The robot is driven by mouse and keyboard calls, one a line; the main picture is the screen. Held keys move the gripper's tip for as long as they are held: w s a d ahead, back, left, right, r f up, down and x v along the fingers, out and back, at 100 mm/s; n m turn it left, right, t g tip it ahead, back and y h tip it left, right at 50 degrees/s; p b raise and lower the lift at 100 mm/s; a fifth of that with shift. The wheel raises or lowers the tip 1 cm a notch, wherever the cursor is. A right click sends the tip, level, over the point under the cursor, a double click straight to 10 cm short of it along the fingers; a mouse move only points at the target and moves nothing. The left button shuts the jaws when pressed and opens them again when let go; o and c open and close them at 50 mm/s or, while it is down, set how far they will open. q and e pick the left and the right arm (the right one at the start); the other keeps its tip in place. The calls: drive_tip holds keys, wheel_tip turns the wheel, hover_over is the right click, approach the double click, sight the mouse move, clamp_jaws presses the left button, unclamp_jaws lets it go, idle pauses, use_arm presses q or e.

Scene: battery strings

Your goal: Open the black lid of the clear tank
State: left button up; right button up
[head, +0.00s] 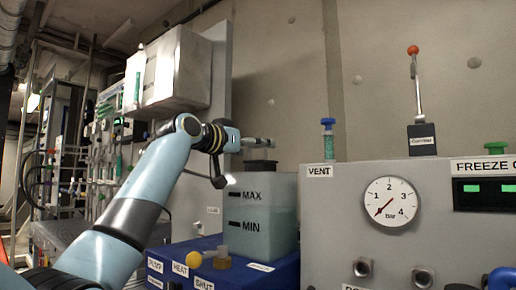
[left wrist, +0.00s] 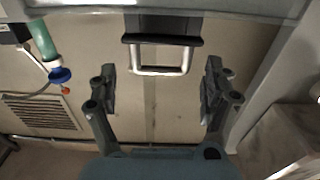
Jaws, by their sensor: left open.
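The clear tank (head: 262,218), with MAX and MIN marks and pale liquid, stands on a blue base. Its black lid (head: 261,166) is on top and looks shut. My left gripper (head: 268,143) reaches in from the left just above the lid, pointing right. In the left wrist view the gripper (left wrist: 160,92) is open and empty. A black part (left wrist: 162,38) with a silver U-shaped handle (left wrist: 162,70) shows ahead, between the line of the two fingers; it looks like the lid. The handle is apart from both fingers. My right gripper is not in view.
A grey panel with a pressure gauge (head: 390,202) stands right of the tank. A green tube with a blue cap (head: 328,138) rises behind VENT. A metal box (head: 170,72) hangs upper left.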

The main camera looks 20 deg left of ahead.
use_arm(q)
drive_tip(key=shift+x, duration=1.1)
drive_tip(key=c, duration=1.4)
drive_tip(key=shift+w+f, duration=0.1)
drive_tip(key=shift+f, duration=0.05)
clamp_jaws()
drive_tip(key=shift+w+f, duration=0.1)
